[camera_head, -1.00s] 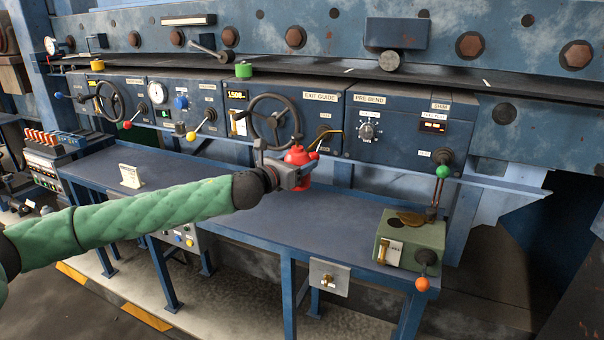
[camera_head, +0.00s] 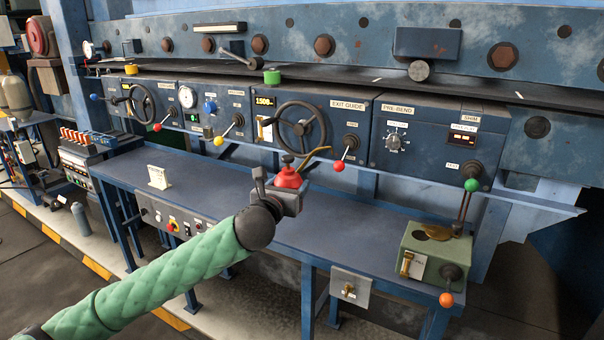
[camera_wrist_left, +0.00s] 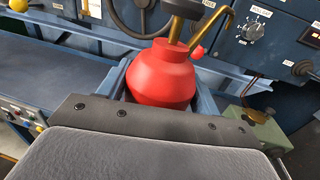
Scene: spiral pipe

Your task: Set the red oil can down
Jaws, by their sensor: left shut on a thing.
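The red oil can (camera_head: 289,178) is in my left gripper (camera_head: 284,196), over the front part of the blue bench top (camera_head: 225,190). The can has a round red body, a dark cap and a thin brass spout pointing to the right. In the left wrist view the can (camera_wrist_left: 160,75) stands upright between the jaws, which are shut on it. The can's underside is hidden by the gripper, so I cannot tell whether it touches the bench. My right gripper is not in view.
A green box (camera_head: 436,253) with an orange-knobbed lever stands at the bench's right end. A small white sign (camera_head: 158,177) stands on the left part. Handwheels (camera_head: 300,127) and knobbed levers line the panel behind. The bench top between sign and green box is mostly clear.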

